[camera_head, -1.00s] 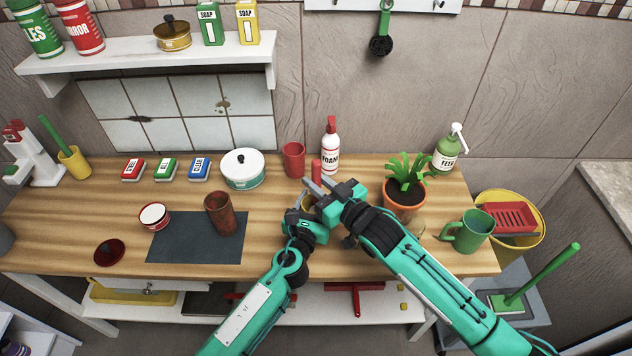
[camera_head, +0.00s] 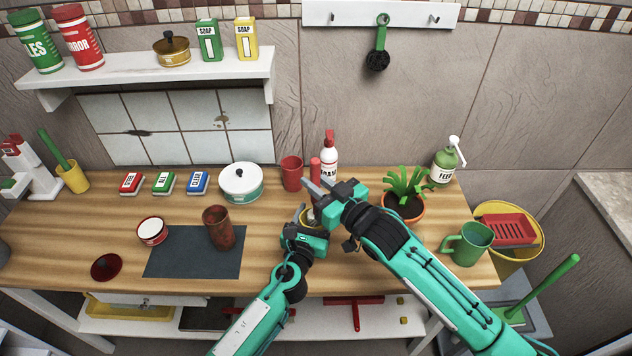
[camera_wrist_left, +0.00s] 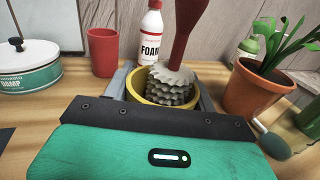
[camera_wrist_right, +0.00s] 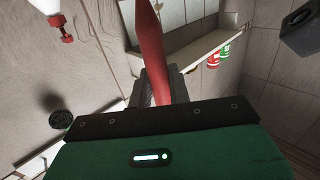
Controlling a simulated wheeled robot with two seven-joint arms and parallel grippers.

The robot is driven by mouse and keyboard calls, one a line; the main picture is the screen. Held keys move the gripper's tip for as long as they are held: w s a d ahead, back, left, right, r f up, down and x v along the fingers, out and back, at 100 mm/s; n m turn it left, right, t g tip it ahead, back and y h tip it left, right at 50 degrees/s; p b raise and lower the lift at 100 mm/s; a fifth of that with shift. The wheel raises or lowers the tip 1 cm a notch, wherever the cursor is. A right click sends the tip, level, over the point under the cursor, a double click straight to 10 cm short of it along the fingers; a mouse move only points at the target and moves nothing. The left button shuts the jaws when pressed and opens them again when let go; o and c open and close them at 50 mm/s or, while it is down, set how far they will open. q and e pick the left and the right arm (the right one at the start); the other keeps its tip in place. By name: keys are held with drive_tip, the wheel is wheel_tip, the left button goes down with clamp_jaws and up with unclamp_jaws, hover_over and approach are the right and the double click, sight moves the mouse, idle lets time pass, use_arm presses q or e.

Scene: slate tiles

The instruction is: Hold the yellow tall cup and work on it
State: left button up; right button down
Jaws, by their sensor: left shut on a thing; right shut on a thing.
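The yellow cup (camera_wrist_left: 152,92) stands upright between the fingers of my left gripper (camera_wrist_left: 163,92), which is shut on it. In the head view the cup is mostly hidden behind my left gripper (camera_head: 303,217). My right gripper (camera_head: 316,190) is shut on the red handle (camera_head: 315,170) of a brush. The red handle also fills the middle of the right wrist view (camera_wrist_right: 158,55). The brush's grey ridged head (camera_wrist_left: 176,86) points down into the cup's mouth, its upper part above the rim. I cannot tell whether it touches the cup's inside.
A red cup (camera_head: 291,173), a foam bottle (camera_head: 329,158) and a lidded pot (camera_head: 241,184) stand behind my grippers. A potted plant (camera_head: 404,205) and a green mug (camera_head: 468,243) stand at right. A rusty cup (camera_head: 218,228) stands on the dark mat (camera_head: 180,262).

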sight(313, 161)
drive_tip(key=shift+f, duration=2.2)
drive_tip(key=shift+s+a, duration=0.1)
drive_tip(key=shift+a, duration=0.2)
drive_tip(key=shift+r, duration=6.75)
use_arm(q)
drive_tip(key=o, duration=1.1)
drive_tip(key=v, duration=1.2)
